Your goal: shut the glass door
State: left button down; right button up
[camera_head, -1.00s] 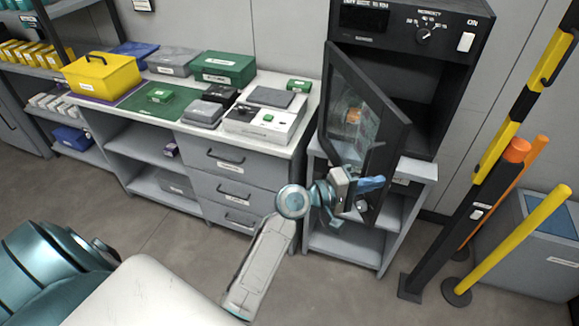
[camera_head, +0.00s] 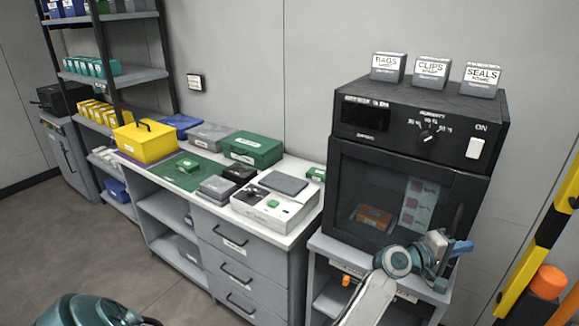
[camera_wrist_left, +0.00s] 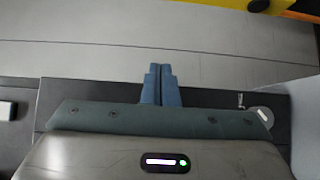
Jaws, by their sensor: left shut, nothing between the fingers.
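The glass door (camera_head: 360,185) is on the front of the black cabinet (camera_head: 408,103) and sits flush in its frame, as far as the head view shows. Through the glass I see a small orange-brown item (camera_head: 375,217) and a pale sheet with pink squares. My left gripper (camera_head: 463,247) is in front of the door's lower right corner, its fingers pressed together and empty; I cannot tell whether it touches the door. The shut fingers also show in the left wrist view (camera_wrist_left: 161,72). My right gripper is not in view.
Three labelled boxes (camera_head: 430,72) stand on the cabinet. A counter (camera_head: 313,200) with a yellow case (camera_head: 146,141), green cases and a white device is to the left. A yellow-black post (camera_head: 545,235) and an orange-capped post stand at the right.

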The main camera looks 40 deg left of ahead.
pick_arm(q)
jog(key=shift+n+t+y, duration=0.5)
jog(key=shift+n+y, duration=0.1)
jog(key=shift+y, duration=0.2)
jog(key=w, duration=0.4)
jog(key=shift+w, duration=0.25)
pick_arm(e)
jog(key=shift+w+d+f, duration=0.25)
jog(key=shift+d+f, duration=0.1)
pick_arm(q)
jog(key=shift+s+f, duration=0.1)
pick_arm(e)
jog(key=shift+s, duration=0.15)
